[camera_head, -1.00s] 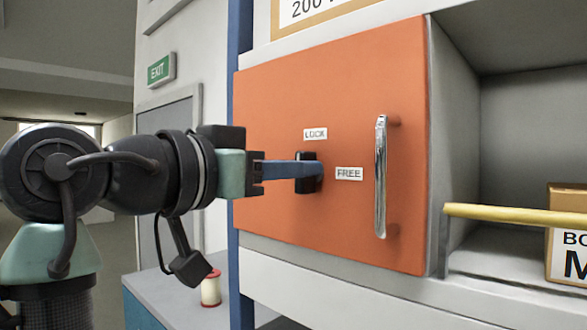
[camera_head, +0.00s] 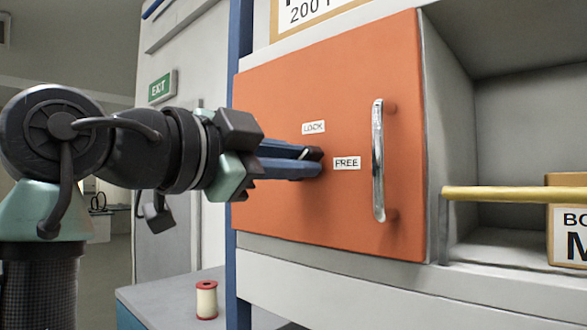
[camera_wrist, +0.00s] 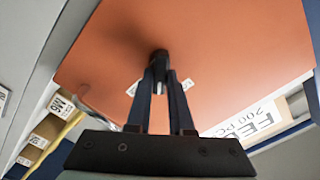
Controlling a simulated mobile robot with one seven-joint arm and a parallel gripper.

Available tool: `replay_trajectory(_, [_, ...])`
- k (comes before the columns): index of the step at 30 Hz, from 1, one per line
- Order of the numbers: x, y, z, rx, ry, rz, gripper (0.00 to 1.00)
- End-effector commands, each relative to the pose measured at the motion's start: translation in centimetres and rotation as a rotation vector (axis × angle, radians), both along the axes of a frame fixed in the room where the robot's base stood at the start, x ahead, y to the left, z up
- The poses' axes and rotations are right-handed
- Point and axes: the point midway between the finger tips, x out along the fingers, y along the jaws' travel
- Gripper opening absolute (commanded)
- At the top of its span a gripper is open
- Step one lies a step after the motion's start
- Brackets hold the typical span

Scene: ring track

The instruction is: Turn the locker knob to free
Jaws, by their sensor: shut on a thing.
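The locker door (camera_head: 345,225) is a flat orange panel with a chrome handle (camera_head: 378,165). The black knob (camera_head: 315,153) sits near a LOCK label (camera_head: 313,127) above it and a FREE label (camera_head: 347,163) at its right. My gripper (camera_head: 308,160) is shut on the knob, with its blue fingers above and below it. They hide much of the knob, and a short white mark shows between them. In the wrist view the knob (camera_wrist: 160,57) is between the fingertips, against the orange door. The knob appears turned close to horizontal, but its exact angle is hard to tell.
A yellow bar (camera_head: 515,193) crosses the open compartment right of the door, in front of a labelled box (camera_head: 568,225). A spool with red ends (camera_head: 207,300) stands on a grey surface at lower left. A blue post (camera_head: 239,60) runs beside the door.

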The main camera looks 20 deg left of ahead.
Motion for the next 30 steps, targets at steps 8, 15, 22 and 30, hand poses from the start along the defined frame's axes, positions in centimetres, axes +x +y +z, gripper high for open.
replay_trajectory(8, [0.04,-0.07,-0.26,0.247,-0.089,0.001,0.0])
replay_trajectory(15, [0.01,-0.08,-0.3,0.443,-0.16,0.003,0.0])
replay_trajectory(22, [0.0,-0.11,-0.3,0.582,-0.211,0.002,0.0])
replay_trajectory(30, [0.01,-0.1,-0.28,0.669,-0.245,0.002,0.0])
